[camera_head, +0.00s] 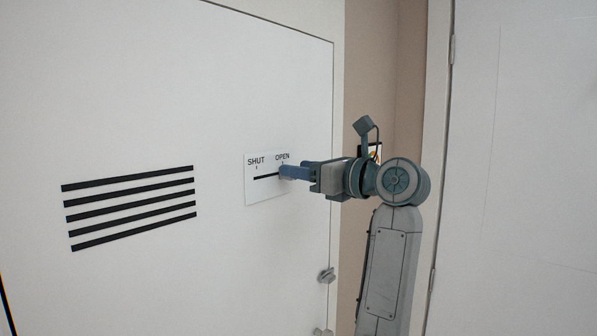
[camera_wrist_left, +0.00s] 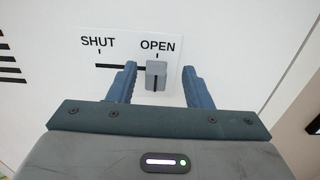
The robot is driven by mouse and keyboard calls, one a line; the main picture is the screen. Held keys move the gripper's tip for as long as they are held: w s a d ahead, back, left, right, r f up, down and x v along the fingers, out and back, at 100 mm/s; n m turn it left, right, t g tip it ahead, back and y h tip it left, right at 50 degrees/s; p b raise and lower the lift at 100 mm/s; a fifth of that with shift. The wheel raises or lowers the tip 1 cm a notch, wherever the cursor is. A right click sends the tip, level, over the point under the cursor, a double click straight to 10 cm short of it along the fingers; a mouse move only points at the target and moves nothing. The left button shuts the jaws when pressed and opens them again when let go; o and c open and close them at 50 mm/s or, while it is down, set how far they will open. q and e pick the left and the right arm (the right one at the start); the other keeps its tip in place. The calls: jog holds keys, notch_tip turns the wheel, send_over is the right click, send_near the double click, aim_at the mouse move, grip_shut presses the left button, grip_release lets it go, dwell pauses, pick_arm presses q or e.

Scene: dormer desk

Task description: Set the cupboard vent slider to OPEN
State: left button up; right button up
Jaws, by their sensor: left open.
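The vent slider plate (camera_head: 264,192) is a white label on the cupboard door, marked SHUT at left and OPEN at right over a black slot. In the left wrist view the grey slider knob (camera_wrist_left: 156,72) sits below the OPEN mark, at the right end of the slot. My left gripper (camera_head: 284,172) reaches the plate at its OPEN end and hides the knob in the head view. In the left wrist view its two blue fingers (camera_wrist_left: 160,82) are open around the knob, the left finger close to it, with a gap on the right. My right gripper is not in view.
Black vent slats (camera_head: 130,207) lie on the door left of the plate. Small metal fittings (camera_head: 326,275) show low at the door's right edge. A white panel (camera_head: 520,150) stands at the right, beyond a beige strip of wall (camera_head: 366,60).

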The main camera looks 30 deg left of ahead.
pick_arm(q)
jog(key=d+b, duration=0.7)
jog(key=d, duration=0.2)
jog(key=shift+s+d+b, duration=0.3)
jog(key=shift+d+b, duration=0.05)
